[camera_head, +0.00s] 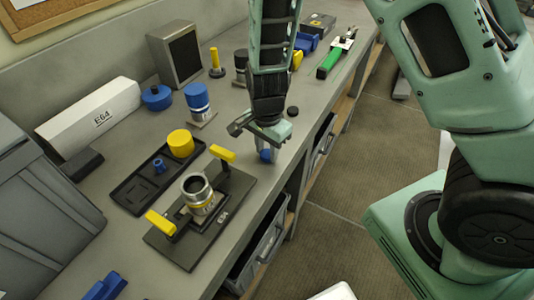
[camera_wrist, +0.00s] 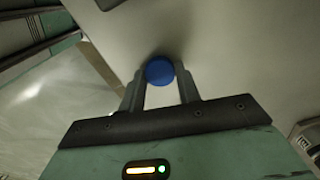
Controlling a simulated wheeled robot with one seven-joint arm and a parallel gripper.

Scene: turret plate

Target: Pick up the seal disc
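A small blue disc (camera_wrist: 159,70), which I take to be the seal disc, sits between my fingertips in the wrist view. It fills the gap between the two fingers. In the head view the blue disc (camera_head: 265,155) shows low between the fingers, near the front edge of the grey counter. My gripper (camera_head: 264,150) points down there; the wrist view also shows its fingers (camera_wrist: 160,78), which look shut on the disc's sides. Whether the disc touches the counter cannot be told.
A dark plate with yellow clamps (camera_head: 214,220) holds a metal cylinder (camera_head: 198,190) left of my gripper. A black tray (camera_head: 143,184), a yellow cylinder (camera_head: 180,143) and a blue-topped cylinder (camera_head: 197,98) stand beyond. A small black disc (camera_head: 292,111) lies close by. The counter drops off at right.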

